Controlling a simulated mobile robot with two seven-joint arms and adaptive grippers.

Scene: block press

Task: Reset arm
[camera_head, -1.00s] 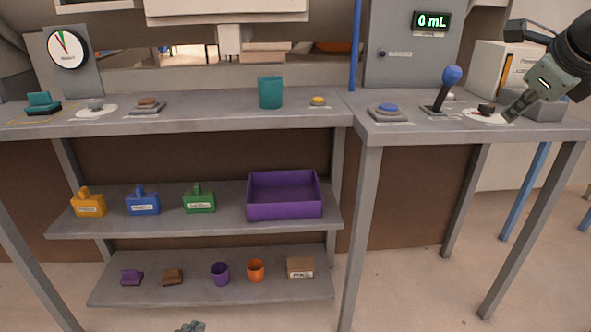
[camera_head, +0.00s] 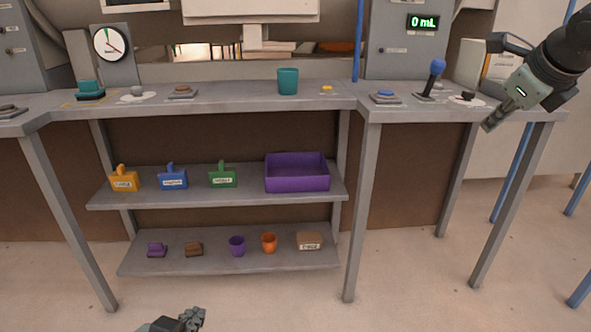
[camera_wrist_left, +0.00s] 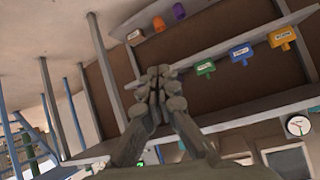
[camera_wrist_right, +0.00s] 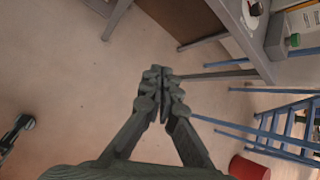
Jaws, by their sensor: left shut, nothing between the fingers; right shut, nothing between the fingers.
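My left gripper (camera_head: 190,318) shows at the bottom edge of the head view, low in front of the shelves. It is shut and empty, with its fingertips together in the left wrist view (camera_wrist_left: 158,85). My right gripper (camera_head: 492,122) is at the right in the head view, in front of the right counter's edge and pointing down to the left. It is shut and empty, and its closed fingers show over bare floor in the right wrist view (camera_wrist_right: 160,85).
A grey counter (camera_head: 225,101) bears a teal cup (camera_head: 288,81), several buttons and a blue-knobbed lever (camera_head: 437,68). Shelves below hold a purple bin (camera_head: 297,184), labelled blocks, small cups and a box (camera_head: 310,240). A display (camera_head: 422,22) reads 0 mL. The front floor is clear.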

